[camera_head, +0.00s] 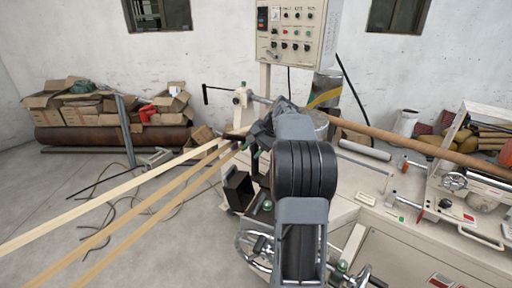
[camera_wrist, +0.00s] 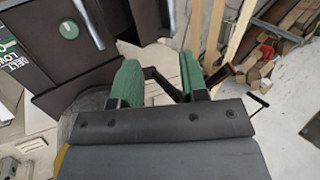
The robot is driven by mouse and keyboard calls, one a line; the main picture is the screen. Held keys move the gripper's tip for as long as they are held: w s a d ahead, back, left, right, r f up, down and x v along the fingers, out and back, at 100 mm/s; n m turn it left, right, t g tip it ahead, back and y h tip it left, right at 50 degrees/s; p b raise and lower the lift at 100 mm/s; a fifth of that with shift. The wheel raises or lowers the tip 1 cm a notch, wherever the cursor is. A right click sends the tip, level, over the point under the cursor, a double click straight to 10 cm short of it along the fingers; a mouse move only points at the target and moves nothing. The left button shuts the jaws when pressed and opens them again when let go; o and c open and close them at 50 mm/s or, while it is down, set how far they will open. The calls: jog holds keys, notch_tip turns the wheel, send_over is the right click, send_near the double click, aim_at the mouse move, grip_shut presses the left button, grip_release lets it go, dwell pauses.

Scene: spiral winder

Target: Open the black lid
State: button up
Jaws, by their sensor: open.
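My gripper (camera_wrist: 160,68) shows in the wrist view with its two green-padded fingers apart and nothing between them. A dark panel with a round green mark and a metal handle, which looks like the black lid (camera_wrist: 82,72), is at the upper left of that view, beyond and left of the fingers. It looks closed, but its edges are partly cut off. In the head view my arm covers most of the gripper. A dark open-fronted box (camera_head: 238,190) stands left of my arm there; I cannot tell if the lid belongs to it.
A control panel (camera_head: 291,30) stands behind my arm. Long pale strips (camera_head: 150,200) run in from the left to the machine. A long brown tube (camera_head: 410,145) extends right. A white machine bench (camera_head: 350,195) fills the right. Cartons (camera_head: 75,110) lie at the back left.

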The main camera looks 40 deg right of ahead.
jog(key=shift+v, duration=1.1)
